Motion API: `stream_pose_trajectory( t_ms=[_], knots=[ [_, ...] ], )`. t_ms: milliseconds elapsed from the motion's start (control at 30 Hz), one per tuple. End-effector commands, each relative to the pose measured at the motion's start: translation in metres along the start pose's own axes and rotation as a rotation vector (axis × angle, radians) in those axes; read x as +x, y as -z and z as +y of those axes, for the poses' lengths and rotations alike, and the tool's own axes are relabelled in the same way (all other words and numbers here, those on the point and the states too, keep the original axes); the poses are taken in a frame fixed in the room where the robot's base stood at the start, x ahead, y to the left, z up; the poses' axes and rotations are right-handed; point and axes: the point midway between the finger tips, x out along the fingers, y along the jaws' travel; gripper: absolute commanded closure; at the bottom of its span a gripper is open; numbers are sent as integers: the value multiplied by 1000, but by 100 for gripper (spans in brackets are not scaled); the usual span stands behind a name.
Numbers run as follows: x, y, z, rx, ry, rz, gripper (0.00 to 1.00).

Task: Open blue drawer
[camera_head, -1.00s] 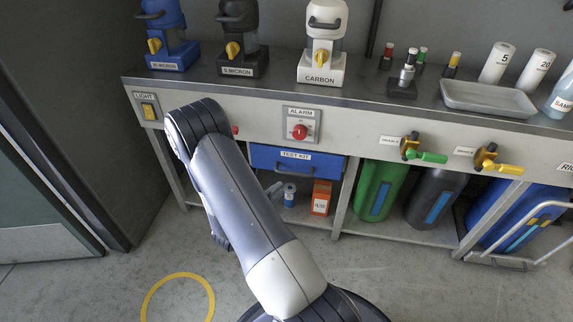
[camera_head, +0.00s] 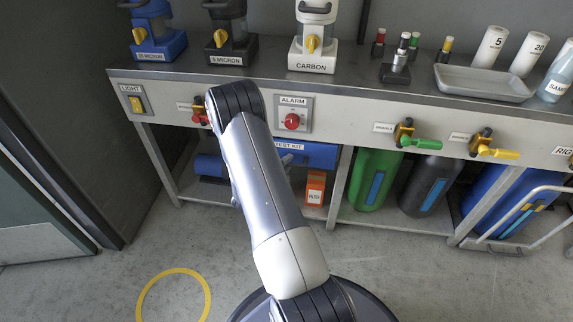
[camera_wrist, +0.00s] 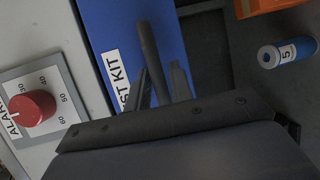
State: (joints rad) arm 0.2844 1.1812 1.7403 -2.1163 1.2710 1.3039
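The blue drawer (camera_head: 318,154), labelled TEST KIT, sits shut under the counter in the head view. My arm hides its left part. In the wrist view the drawer's blue front (camera_wrist: 112,22) fills the upper middle, with its label partly covered by my gripper. A dark bar, which looks like the drawer's handle (camera_wrist: 149,45), stands out from the front. My gripper (camera_wrist: 160,84) is open, its two fingers apart on either side of the bar's lower end. I cannot tell whether they touch it. In the head view my gripper is mostly hidden behind my arm.
A red alarm knob (camera_head: 292,121) is just above the drawer. An orange box (camera_head: 315,188) stands on the shelf below. A small blue-and-white bottle (camera_wrist: 287,53) shows in the wrist view. Green (camera_head: 374,180) and dark (camera_head: 427,187) canisters stand to the right. Floor in front is clear.

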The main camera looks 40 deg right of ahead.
Motion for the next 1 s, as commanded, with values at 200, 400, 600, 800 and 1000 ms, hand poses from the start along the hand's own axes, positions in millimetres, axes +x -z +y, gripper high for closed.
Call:
stream_pose_trajectory(
  t_ms=[200, 400, 600, 800, 1000],
  knots=[
    [0, 0, 0, 0, 0, 0, 86],
    [0, 0, 0, 0, 0, 0, 100],
    [-1, 0, 0, 0, 1, 1, 100],
    [-1, 0, 0, 0, 1, 1, 100],
    [-8, 3, -2, -1, 1, 3, 100]
  ],
)
